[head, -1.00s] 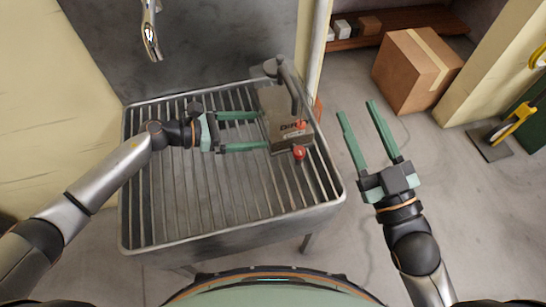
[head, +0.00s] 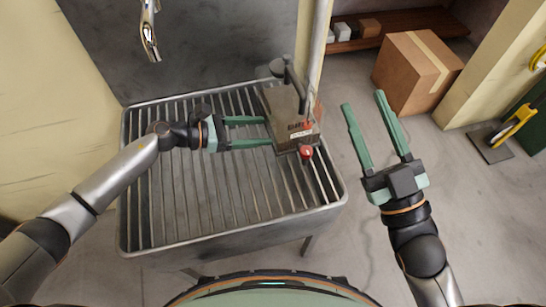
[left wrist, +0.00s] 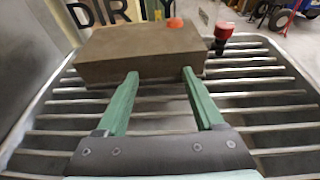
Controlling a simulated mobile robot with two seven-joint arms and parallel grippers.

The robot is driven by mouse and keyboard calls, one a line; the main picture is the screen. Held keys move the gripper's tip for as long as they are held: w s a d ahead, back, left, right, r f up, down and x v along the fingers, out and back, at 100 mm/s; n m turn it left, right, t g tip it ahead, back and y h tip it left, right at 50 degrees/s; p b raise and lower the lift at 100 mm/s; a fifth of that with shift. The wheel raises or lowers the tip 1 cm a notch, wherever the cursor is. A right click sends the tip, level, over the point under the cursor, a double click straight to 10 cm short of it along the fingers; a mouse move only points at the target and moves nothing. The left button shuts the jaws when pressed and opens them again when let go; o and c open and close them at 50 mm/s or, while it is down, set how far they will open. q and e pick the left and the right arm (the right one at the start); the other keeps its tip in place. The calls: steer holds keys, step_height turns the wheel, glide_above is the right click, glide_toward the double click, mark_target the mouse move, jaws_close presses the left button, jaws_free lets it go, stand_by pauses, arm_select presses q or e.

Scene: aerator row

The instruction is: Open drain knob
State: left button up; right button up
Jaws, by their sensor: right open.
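A brown box-shaped unit (head: 279,104) with lettering on its front sits at the right of a slatted metal sink. A smaller orange-red part (left wrist: 174,23) is on the unit. My left gripper (head: 269,130) is open, its fingertips at the unit's left side; contact is unclear. My right gripper (head: 363,99) is open and empty, right of the sink.
The slatted sink (head: 190,215) has a raised rim and is bare on its left. A tap (head: 150,40) hangs above it. A vertical pipe (head: 313,45) stands behind the unit. A cardboard box (head: 410,70) is on the floor at right, near a shelf (head: 400,25).

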arm_select(q)
jaws_close()
stand_by(0.3)
steer(key=c, duration=1)
jaws_free()
steer(key=o, duration=1.6)
steer(key=shift+c, duration=0.2)
